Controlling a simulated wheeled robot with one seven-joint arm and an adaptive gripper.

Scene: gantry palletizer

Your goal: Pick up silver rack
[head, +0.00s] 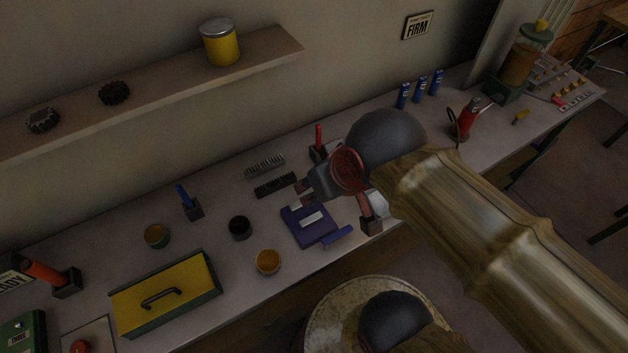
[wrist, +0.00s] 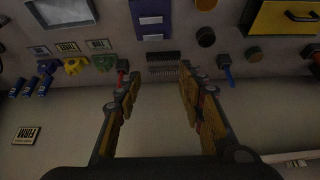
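The silver rack (head: 265,166) is a small comb-like strip lying on the bench near the wall, just behind a similar black rack (head: 275,184). In the wrist view, the silver rack (wrist: 167,71) lies between the fingers' tips in the picture, with the black rack (wrist: 163,57) just above it. My gripper (head: 305,190) is to the right of both racks in the head view, above the bench. In the wrist view, my gripper (wrist: 160,75) has its two fingers spread wide with nothing between them. It does not appear to touch the silver rack.
A red pen in a holder (head: 318,152) stands right of the silver rack, a blue pen in a holder (head: 191,205) to its left. A purple device (head: 309,225) and a black cup (head: 240,228) are in front. A wall shelf (head: 160,88) overhangs the bench's back.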

